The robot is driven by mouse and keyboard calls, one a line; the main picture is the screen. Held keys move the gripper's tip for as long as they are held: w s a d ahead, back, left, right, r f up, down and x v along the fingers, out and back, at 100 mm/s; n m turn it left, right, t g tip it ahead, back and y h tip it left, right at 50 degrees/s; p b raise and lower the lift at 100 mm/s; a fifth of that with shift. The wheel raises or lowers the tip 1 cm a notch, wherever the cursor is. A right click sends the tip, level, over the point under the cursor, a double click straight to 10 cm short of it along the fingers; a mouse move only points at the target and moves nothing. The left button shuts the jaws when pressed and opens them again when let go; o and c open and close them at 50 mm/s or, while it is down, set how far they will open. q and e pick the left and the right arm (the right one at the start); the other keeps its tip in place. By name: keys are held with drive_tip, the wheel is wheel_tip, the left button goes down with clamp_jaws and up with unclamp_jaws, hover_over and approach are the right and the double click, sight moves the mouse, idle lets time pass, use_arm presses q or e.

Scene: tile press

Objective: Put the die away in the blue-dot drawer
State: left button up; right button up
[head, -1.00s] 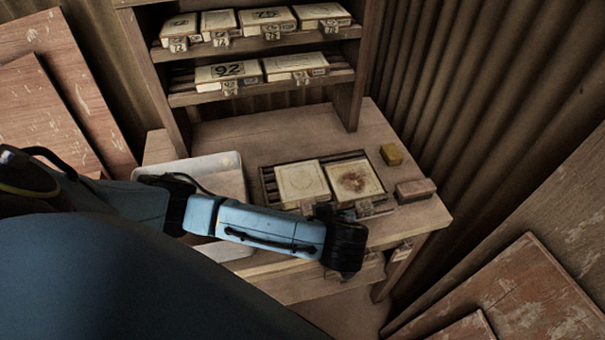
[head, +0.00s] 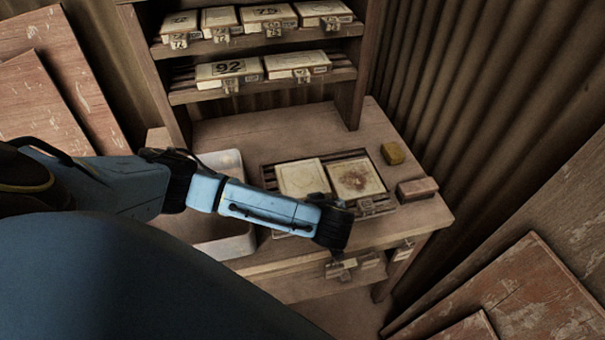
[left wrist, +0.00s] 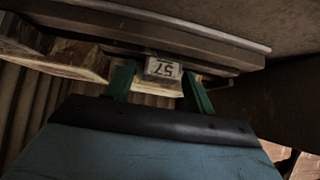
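I cannot tell for certain which piece is the die. A tag reading 57 (left wrist: 163,67) sits upside down between the fingers of my left gripper (left wrist: 160,82) in the left wrist view. The two green fingers stand apart on either side of the tag, with small gaps visible. In the head view my left gripper (head: 343,268) is at the table's front edge, mostly hidden behind my wrist. Drawer fronts (head: 372,267) with small metal tags show under the tabletop. No blue dot can be made out. My right gripper is in neither view.
Two pale tiles (head: 357,180) lie in a dark slatted tray (head: 268,180) on the table. A grey bin (head: 232,160) stands left. Shelves (head: 262,91) behind hold numbered pieces.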

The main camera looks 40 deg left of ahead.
use_arm(q)
clamp_jaws()
drive_tip(key=shift+r, duration=0.1)
drive_tip(key=shift+w+r, duration=0.1)
drive_tip(key=shift+r, duration=0.15)
drive_tip(key=d+r+m+t+h, duration=0.1)
drive_tip(key=r+m+h, duration=0.1)
drive_tip(key=r, duration=0.4)
drive_tip(key=d+r+m+t+h+b, duration=0.1)
drive_tip(key=d+r+m+h, duration=0.1)
drive_tip(key=r+m, duration=0.2)
drive_tip(key=d+r+m+t+h, duration=0.1)
drive_tip(key=r+m, duration=0.3)
drive_tip(key=r, duration=0.5)
drive_tip(key=shift+w+d+r+h, duration=0.15)
drive_tip(key=shift+w+d+h, duration=0.2)
drive_tip(key=shift+d+h, duration=0.5)
